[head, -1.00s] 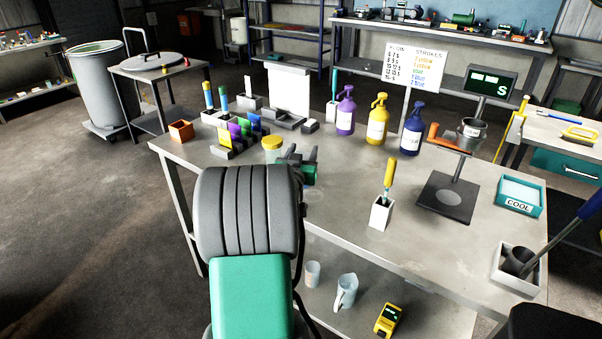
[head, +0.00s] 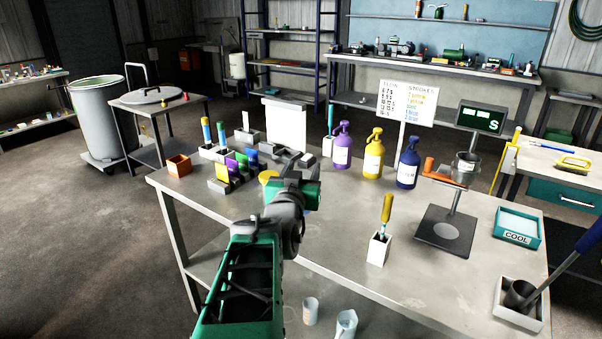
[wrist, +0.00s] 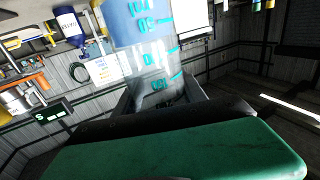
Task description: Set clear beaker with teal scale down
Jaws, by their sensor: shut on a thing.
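The clear beaker with teal scale (wrist: 152,55) fills the upper middle of the wrist view, bluish in its upper part, with teal numbers that appear upside down. My gripper (wrist: 160,95) is shut on it. In the head view my gripper (head: 300,185) is over the front left part of the workbench (head: 335,235). My wrist hides most of the beaker there, and I cannot tell how high its base is above the bench.
A yellow-lidded jar (head: 268,176), a colored rack (head: 235,172) and an orange box (head: 179,165) stand near the gripper. Right are pump bottles (head: 374,155), a white holder (head: 378,249) and a stand (head: 446,230). The front middle of the bench is clear.

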